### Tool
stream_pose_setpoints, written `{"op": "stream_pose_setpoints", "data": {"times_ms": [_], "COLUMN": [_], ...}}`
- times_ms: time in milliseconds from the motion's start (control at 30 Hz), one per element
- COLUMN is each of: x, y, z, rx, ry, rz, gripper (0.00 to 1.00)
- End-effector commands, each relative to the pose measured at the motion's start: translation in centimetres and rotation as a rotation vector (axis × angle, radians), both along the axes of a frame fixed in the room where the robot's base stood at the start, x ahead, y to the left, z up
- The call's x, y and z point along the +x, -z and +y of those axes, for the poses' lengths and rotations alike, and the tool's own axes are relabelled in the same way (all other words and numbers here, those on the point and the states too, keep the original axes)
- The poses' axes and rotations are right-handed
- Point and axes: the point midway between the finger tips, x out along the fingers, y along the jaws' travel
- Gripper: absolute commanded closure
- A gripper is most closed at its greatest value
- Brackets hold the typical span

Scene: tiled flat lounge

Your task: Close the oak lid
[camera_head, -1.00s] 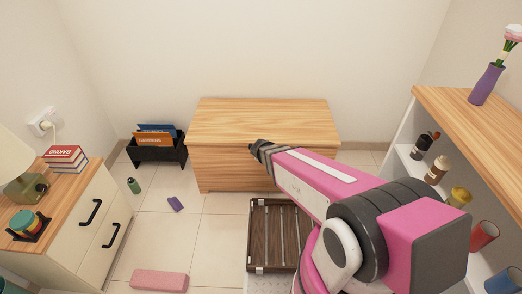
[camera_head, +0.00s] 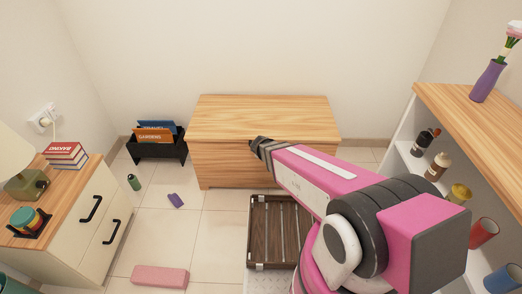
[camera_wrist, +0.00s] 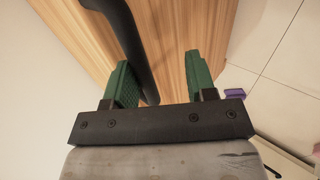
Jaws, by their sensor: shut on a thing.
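The oak lid (camera_head: 262,118) lies on top of the oak chest (camera_head: 218,165) against the back wall in the head view. It looks flat or nearly so; I cannot tell whether a small gap stays under its front edge. In the wrist view a dark bar handle (camera_wrist: 133,45) runs across a wood-grained face, between the green fingers of my gripper (camera_wrist: 158,64). My gripper is shut on this handle, which lies close along the left finger. In the head view my arm reaches the chest's front, and its links hide the fingers and part of the front.
A dark slatted tray (camera_head: 273,230) lies on the floor before the chest. A cabinet (camera_head: 85,225) bounds the left, a shelf (camera_head: 465,120) the right.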

Motion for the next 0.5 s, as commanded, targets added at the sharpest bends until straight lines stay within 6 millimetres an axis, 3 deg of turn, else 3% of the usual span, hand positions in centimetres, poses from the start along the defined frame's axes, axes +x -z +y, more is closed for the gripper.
{"op": "stream_pose_setpoints", "data": {"times_ms": [500], "x": [-5.9], "y": [-6.2], "z": [-0.2], "rx": [0.001], "ry": [-0.001], "rz": [0.0], "gripper": [0.58]}}
